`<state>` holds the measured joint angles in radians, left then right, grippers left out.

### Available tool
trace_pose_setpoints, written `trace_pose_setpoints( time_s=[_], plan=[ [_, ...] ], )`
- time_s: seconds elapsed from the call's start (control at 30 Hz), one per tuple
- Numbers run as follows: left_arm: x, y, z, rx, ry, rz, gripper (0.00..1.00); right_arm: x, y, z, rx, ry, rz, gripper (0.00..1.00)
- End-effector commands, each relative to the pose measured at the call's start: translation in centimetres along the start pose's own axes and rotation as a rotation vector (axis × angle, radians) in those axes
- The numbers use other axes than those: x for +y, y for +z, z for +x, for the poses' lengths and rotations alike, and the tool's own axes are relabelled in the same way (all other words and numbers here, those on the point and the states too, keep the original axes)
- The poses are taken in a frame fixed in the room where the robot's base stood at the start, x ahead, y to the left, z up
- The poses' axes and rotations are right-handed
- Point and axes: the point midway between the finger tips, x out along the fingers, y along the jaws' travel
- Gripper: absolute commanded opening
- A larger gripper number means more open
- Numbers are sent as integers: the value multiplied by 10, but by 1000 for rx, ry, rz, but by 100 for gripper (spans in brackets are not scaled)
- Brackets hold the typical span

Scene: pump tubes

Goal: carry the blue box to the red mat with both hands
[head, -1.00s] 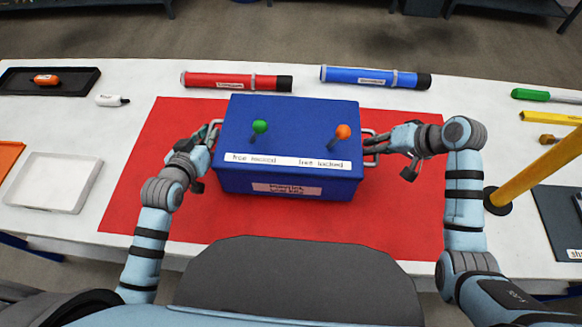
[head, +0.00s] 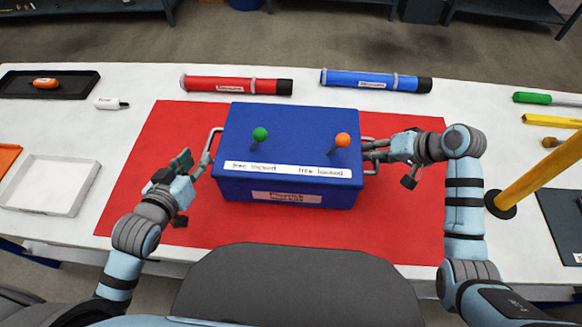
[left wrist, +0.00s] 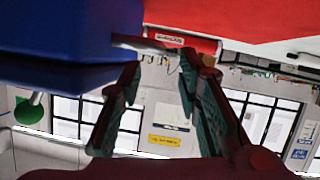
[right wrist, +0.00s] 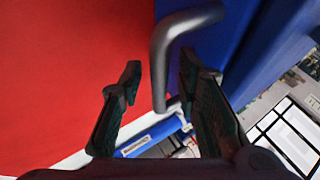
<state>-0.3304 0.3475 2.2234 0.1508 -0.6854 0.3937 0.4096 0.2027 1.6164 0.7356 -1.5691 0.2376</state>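The blue box (head: 290,130) sits upright on the red mat (head: 400,240), towards its back middle, with red visible on both sides and in front. It has a grey handle on each side. My left gripper (head: 197,160) is open and empty, beside and apart from the left handle (head: 211,145); its spread fingers (left wrist: 160,75) also show in the left wrist view. My right gripper (head: 372,150) is at the right handle. In the right wrist view its fingers (right wrist: 158,80) are spread, with the right handle (right wrist: 160,60) between them and gaps visible.
A red tube (head: 235,86) and a blue tube (head: 375,80) lie behind the mat. A white tray (head: 50,185) and a black tray (head: 50,84) are at the left. A yellow post (head: 530,175) stands to the right, near my right arm. The box has a green-knobbed and an orange-knobbed lever.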

Motion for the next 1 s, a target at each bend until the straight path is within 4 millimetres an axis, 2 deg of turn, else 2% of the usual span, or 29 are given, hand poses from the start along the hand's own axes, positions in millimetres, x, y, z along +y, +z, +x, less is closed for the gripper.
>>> trace_pose_setpoints(
  time_s=[0.1, 0.23, 0.37, 0.6, 0.7, 0.8, 1.0],
  plan=[
    [0, 1, -25, -3, 0, 3, 31, 0, 0, 0, 0, 0, 0, 30],
    [0, 0, -37, 0, 1, 0, 31, 1, 0, -5, 1, 1, 0, 30],
    [0, 0, -38, 1, 1, -1, 31, 1, 0, -28, 4, 4, -3, 30],
    [0, 0, -37, 1, 1, -1, 31, 1, 0, -95, 3, 5, -4, 30],
    [0, 0, -37, 0, 1, -1, 31, 0, 0, -112, 3, 3, -3, 30],
    [0, 0, -37, 0, 1, -1, 31, 0, 1, -120, 1, 1, -2, 30],
    [0, 0, -37, 0, 1, -1, 31, -1, 1, -121, 0, 0, -1, 30]
  ],
)
